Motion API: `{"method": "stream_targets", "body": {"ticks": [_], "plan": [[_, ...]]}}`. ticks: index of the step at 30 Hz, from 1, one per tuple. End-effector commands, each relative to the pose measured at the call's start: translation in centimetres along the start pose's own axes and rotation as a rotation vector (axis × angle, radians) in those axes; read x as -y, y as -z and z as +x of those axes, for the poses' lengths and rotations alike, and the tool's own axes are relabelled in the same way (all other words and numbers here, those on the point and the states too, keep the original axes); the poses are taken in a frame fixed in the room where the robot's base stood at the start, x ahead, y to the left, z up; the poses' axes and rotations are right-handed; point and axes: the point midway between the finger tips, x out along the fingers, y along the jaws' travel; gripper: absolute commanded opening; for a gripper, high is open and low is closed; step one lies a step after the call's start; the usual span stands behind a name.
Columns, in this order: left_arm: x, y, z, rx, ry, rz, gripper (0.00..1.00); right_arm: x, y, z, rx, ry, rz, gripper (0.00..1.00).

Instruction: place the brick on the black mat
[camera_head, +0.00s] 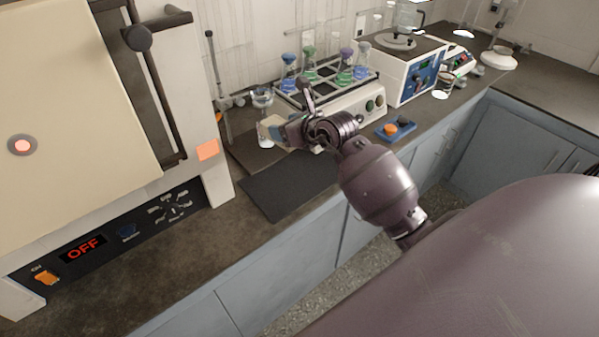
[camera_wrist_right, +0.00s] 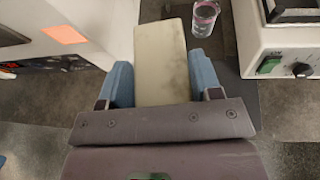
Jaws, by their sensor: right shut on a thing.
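The brick (camera_wrist_right: 161,42) is a pale, cream-coloured block. My right gripper (camera_wrist_right: 163,78) is shut on it, with one blue finger on each side, and the brick sticks out beyond the fingertips. In the head view, my right gripper (camera_head: 277,130) holds the brick (camera_head: 266,128) above the counter, close to the back edge of the mat. The black mat (camera_head: 278,190) lies flat on the counter below and in front of the gripper, its right part hidden by my arm. My left gripper is not in view.
A furnace (camera_head: 75,100) with an orange-marked side stands at the left. A shaker with coloured flasks (camera_head: 345,100) stands behind the arm. A clear glass (camera_wrist_right: 205,16) stands near the brick. A blue pad with knobs (camera_head: 396,130) lies to the right. The counter left of the mat is clear.

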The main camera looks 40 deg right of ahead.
Motion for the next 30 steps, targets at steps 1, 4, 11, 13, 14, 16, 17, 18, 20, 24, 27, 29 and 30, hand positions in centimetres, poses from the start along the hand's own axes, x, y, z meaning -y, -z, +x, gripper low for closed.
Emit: {"method": "stream_targets", "body": {"ticks": [1,4,11,13,14,16,17,18,20,24,27,29,30], "plan": [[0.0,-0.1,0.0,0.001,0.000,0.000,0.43,1.8,-0.3,0.6,0.006,0.030,0.006,0.25],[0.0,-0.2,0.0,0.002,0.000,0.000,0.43,4.2,-0.6,1.2,0.017,0.073,0.022,0.25],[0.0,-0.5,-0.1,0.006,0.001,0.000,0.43,6.2,0.2,2.2,0.027,0.107,0.040,0.25],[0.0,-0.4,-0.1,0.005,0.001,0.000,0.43,6.2,1.4,2.7,0.026,0.107,0.040,0.25],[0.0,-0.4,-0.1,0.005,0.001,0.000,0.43,6.2,2.1,2.9,0.025,0.107,0.041,0.25],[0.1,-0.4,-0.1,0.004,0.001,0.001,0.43,6.2,3.5,3.6,0.025,0.106,0.041,0.25],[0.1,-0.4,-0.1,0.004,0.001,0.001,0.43,6.2,4.0,3.8,0.026,0.106,0.040,0.25],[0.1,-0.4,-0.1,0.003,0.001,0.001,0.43,6.2,4.8,4.2,0.025,0.106,0.040,0.25],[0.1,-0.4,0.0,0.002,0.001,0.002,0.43,6.2,6.0,4.7,0.026,0.106,0.039,0.25],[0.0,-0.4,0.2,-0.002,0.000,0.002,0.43,6.2,8.8,6.0,0.025,0.106,0.039,0.25],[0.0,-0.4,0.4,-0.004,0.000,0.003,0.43,6.2,10.7,6.8,0.026,0.105,0.038,0.25],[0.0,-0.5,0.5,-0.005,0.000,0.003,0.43,6.2,11.6,7.3,0.027,0.106,0.037,0.25],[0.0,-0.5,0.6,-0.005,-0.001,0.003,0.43,6.2,12.2,7.5,0.027,0.105,0.037,0.25]]}}
